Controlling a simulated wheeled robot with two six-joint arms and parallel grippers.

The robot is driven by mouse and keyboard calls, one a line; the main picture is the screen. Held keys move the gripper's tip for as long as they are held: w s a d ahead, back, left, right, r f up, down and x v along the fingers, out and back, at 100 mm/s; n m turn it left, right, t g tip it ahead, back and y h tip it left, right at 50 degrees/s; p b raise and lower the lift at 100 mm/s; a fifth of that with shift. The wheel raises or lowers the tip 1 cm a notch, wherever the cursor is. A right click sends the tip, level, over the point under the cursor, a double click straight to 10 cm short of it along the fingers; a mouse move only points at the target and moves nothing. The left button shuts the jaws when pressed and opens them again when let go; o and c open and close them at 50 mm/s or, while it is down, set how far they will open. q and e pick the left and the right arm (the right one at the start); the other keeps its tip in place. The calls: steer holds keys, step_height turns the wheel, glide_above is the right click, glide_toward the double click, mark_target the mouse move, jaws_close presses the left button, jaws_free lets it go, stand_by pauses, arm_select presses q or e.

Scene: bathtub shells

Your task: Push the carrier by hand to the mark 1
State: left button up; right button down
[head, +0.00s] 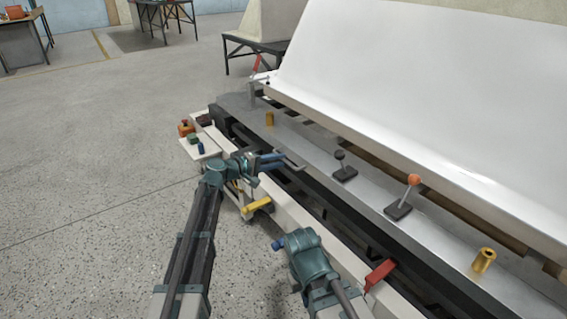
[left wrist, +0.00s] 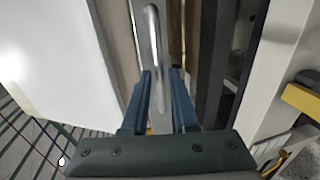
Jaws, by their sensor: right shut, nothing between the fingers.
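The large white shell (head: 420,100) lies tilted along the right of the head view, above a long grey beam (head: 310,140). I take shell and beam to be on the carrier; its full outline is cut off. My left gripper (head: 284,160) reaches right to the beam's near edge. In the left wrist view its blue fingers (left wrist: 158,100) stand apart on either side of a metal loop handle (left wrist: 153,50); contact is not clear. My right gripper (head: 279,244) is low in the middle, shut and empty, apart from the beam. No mark numbered 1 is legible.
On the beam stand brass posts (head: 483,260), a black-knob lever (head: 343,168) and an orange-ball lever (head: 405,198). A red flag-like piece (head: 380,272) and a yellow piece (head: 257,206) sit on the near side. Open floor (head: 90,150) lies left.

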arm_select(q)
steer(key=shift+x, duration=1.35)
jaws_close()
stand_by(0.5)
